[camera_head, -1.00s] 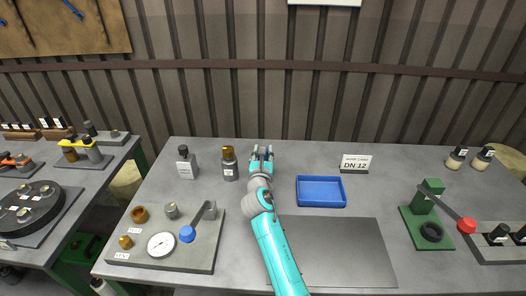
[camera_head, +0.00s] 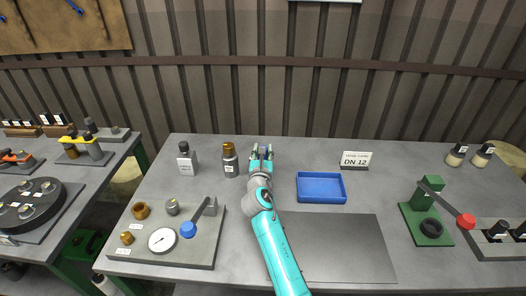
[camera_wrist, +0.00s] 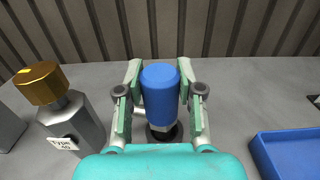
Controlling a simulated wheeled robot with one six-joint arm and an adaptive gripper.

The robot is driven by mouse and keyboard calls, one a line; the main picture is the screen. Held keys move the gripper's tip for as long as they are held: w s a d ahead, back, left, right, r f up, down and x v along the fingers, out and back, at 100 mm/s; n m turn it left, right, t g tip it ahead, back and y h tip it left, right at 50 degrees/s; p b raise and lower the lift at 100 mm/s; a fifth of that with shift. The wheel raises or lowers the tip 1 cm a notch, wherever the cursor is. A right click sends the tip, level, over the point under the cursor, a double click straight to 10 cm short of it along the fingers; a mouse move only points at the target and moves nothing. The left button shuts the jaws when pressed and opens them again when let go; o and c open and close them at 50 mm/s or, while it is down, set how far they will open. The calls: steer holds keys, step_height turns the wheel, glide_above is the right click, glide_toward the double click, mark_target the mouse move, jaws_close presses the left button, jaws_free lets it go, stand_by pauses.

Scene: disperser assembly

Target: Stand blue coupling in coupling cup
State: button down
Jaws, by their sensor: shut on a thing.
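The blue coupling (camera_wrist: 160,92) is a blue cylinder between the two fingers of my gripper (camera_wrist: 160,90) in the wrist view. My gripper is shut on it. A dark round ring (camera_wrist: 155,134) shows under the coupling's lower end, resting on the table; it may be the coupling cup. Whether the coupling is inside it or just above it, I cannot tell. In the head view my gripper (camera_head: 262,153) is at the back middle of the table, and its fingers largely hide the coupling and the ring.
A grey bottle with a brass cap (camera_head: 230,160) stands close to the left of my gripper, with a grey bottle (camera_head: 187,159) beyond it. A blue tray (camera_head: 321,201) lies to the right. A DN 12 card (camera_head: 355,159) stands at the back.

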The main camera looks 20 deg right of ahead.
steer(key=shift+s+d+f, duration=0.1)
steer(key=shift+s+f, duration=0.1)
steer(key=shift+f, duration=0.8)
steer(key=shift+d+f, duration=0.1)
steer(key=shift+d+r, duration=0.1)
steer(key=shift+r, duration=0.65)
steer(key=shift+w+a+r, duration=0.15)
steer(key=shift+a+r, duration=0.05)
steer(key=shift+r, duration=0.15)
stand_by(1.1)
steer(key=shift+f, duration=0.3)
